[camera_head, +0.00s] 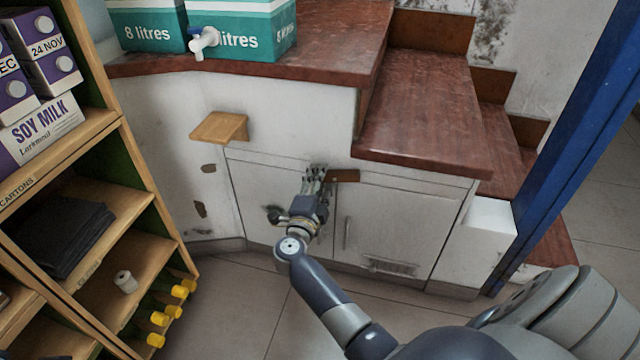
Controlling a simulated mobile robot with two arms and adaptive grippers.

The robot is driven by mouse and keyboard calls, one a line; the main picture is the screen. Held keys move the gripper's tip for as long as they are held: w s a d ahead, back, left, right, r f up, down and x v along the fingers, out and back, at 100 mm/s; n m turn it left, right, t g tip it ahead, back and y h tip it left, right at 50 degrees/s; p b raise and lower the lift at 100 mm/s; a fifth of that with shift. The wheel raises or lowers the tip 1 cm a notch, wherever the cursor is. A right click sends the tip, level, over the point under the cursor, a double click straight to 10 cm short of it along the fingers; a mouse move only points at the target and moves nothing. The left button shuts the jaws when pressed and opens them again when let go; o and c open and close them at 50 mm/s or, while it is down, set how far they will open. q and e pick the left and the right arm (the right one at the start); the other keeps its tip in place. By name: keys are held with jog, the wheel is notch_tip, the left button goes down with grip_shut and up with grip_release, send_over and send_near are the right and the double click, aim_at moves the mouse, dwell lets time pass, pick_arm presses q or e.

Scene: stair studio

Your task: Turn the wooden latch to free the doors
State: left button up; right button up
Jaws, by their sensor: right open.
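The wooden latch (345,176) is a small dark brown bar. It lies level across the top of the seam between two white cabinet doors, the left door (258,190) and the right door (395,228). My right gripper (316,172) is at the latch's left end, with its fingers pointing up at the doors' top edge. It is open, and the latch's left end is partly hidden behind it. I cannot tell whether the fingers touch the latch. Both doors look closed. My left gripper is out of view.
A wooden shelf unit (150,190) with cartons stands at the left. A small wooden ledge (220,127) juts from the wall left of the doors. Red-brown steps (430,110) rise above the cabinet. A blue post (575,130) stands at the right. The tiled floor (235,290) in front is clear.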

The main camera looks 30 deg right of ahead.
grip_shut()
jog(key=m, duration=0.1)
jog(key=r+m, duration=0.1)
jog(key=m, duration=0.1)
jog(key=shift+w+p, duration=0.1)
jog(key=shift+p, duration=0.3)
grip_release()
dwell(0.3)
